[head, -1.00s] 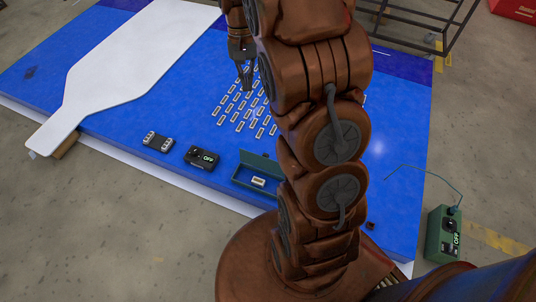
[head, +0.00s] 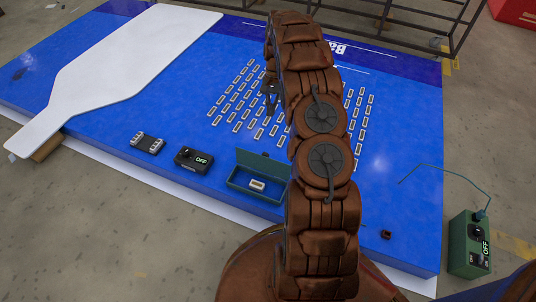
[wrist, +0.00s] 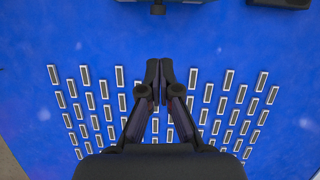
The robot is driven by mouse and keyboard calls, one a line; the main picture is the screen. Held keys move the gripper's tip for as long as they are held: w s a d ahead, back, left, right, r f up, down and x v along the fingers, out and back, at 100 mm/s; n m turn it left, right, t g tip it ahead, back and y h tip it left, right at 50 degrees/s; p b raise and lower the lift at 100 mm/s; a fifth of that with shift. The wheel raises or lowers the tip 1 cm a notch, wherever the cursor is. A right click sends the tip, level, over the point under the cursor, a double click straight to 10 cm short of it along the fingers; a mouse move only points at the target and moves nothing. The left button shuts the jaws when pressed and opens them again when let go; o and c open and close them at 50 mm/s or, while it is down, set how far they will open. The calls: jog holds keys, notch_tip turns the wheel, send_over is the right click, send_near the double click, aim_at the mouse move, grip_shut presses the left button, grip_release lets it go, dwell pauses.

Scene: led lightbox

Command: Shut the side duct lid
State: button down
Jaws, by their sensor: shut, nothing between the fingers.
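The side duct, a green open-topped box (head: 238,180), sits at the near edge of the blue panel in the head view. Its lid (head: 264,163) stands raised along the box's far side, so the box is open. A small pale module (head: 257,184) lies inside. My gripper (head: 271,98) is beyond the lid, over the rows of small LED modules, partly hidden by my arm. In the wrist view, the fingers (wrist: 160,82) are together and empty above the blue surface. I cannot make out the duct in the wrist view.
A black box marked OFF (head: 194,160) and a dark connector block (head: 147,143) sit left of the duct. A large white paddle-shaped sheet (head: 130,60) covers the panel's left part. A green switch box with a wire (head: 469,245) stands off the right edge.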

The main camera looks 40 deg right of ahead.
aim_at(264, 161)
jog(key=b+x, duration=0.7)
jog(key=x, duration=1)
jog(key=shift+d+m+b, duration=0.25)
jog(key=shift+m+b, duration=0.1)
jog(key=shift+m, duration=0.05)
jog(key=shift+s+a+r, duration=0.1)
jog(key=shift+s+r, duration=0.05)
